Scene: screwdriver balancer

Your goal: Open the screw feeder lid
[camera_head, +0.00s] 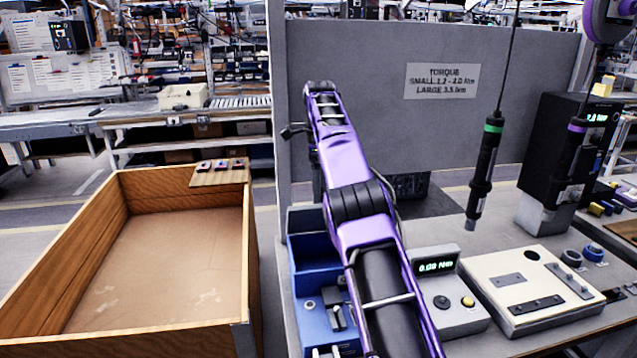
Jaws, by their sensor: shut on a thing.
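My purple arm rises from the bottom centre toward the grey panel, and its far end is near the panel's left part. My gripper's fingers do not show; the arm hides whatever lies behind its far end. A dark box (412,184) stands on the bench against the panel, just right of the arm. It may be the screw feeder, but the arm covers its left part. I cannot make out a lid or tell whether it is open or shut.
A torque meter (447,293) and a pale fixture plate (533,287) stand right of the arm. A screwdriver (485,170) hangs from a cable beside the dark tester (547,150). A wooden crate (250,260) is at left.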

